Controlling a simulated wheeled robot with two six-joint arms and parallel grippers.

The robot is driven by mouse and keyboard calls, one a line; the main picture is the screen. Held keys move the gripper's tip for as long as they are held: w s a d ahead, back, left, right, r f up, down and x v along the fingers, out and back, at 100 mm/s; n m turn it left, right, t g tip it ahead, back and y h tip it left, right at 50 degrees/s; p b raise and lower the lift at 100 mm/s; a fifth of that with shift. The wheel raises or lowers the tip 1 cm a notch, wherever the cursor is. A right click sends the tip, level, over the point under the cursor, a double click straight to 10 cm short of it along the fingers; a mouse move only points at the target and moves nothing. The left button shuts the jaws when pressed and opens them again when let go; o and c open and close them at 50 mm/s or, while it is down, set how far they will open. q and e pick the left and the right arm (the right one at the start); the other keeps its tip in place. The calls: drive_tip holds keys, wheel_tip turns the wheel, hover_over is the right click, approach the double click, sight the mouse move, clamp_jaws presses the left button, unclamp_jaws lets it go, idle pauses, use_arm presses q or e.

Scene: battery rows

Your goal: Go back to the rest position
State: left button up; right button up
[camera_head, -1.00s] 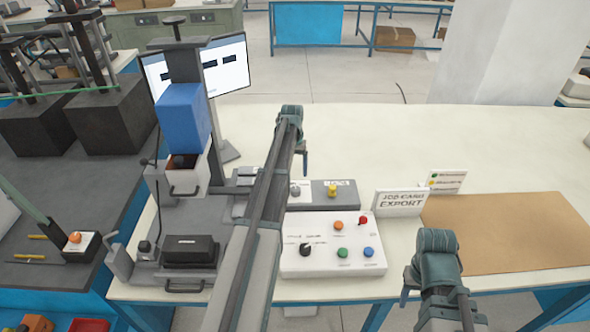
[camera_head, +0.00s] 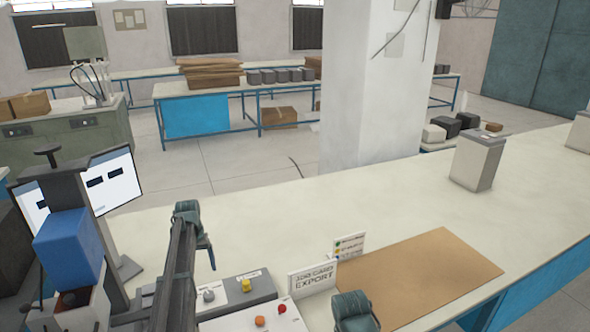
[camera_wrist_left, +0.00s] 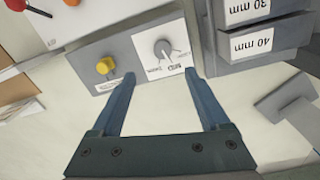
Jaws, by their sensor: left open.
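My left gripper (camera_wrist_left: 160,76) is open and empty in the left wrist view, its two fingers pointing at a grey control box (camera_wrist_left: 132,58) with a yellow knob (camera_wrist_left: 105,65) and a dial (camera_wrist_left: 165,47). I see no contact between fingers and box. In the head view my left arm (camera_head: 182,265) reaches over the bench beside the blue block (camera_head: 70,245) of a press-like fixture; a dark finger (camera_head: 211,257) hangs at its far end. Of my right arm only a rounded grey joint (camera_head: 354,308) shows at the bottom edge; its gripper is out of view.
A white button panel (camera_head: 270,317) and a job card export sign (camera_head: 312,279) stand near the arms. A brown mat (camera_head: 420,275) lies bare on the right. A monitor (camera_head: 110,183) stands at left, a grey box (camera_head: 478,161) farther right. The bench's middle is clear.

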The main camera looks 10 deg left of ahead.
use_arm(q)
drive_tip(key=s+d+f+m+b, duration=0.15)
drive_tip(key=s+d, duration=0.25)
drive_tip(key=d, duration=0.6)
drive_tip(key=s+d+m, duration=0.2)
drive_tip(key=s+d, duration=0.3)
drive_tip(key=d, duration=0.5)
drive_tip(key=s+d+f+m+y+b, duration=0.1)
drive_tip(key=s+d+m, duration=0.3)
drive_tip(key=s+d, duration=1.3)
drive_tip(key=shift+s+f+y+b, duration=0.3)
drive_tip(key=shift+s+f+b, duration=0.1)
drive_tip(key=shift+s, duration=0.1)
